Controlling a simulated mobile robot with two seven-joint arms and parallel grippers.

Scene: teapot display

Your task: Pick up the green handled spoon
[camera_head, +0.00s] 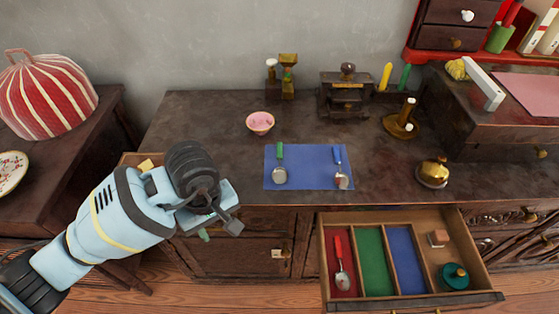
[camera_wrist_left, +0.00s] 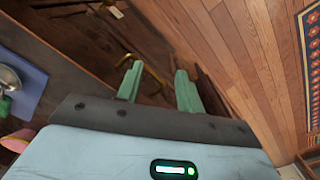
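The green-handled spoon (camera_head: 280,175) lies on the left part of the blue mat (camera_head: 312,176) on the cabinet top, handle pointing to the back. It also shows, partly cut off, at the left edge of the left wrist view (camera_wrist_left: 7,78). A blue-handled spoon (camera_head: 341,181) lies on the mat's right part. My left gripper (camera_head: 205,235) is in front of the cabinet, to the left of the mat and apart from the spoon. In the left wrist view its green fingers (camera_wrist_left: 159,87) are spread with nothing between them. My right gripper is not in view.
An open drawer (camera_head: 415,304) juts out at the front right, with red, green and blue compartments. A red-handled spoon (camera_head: 342,278) lies in the red one. A pink bowl (camera_head: 260,122) stands behind the mat.

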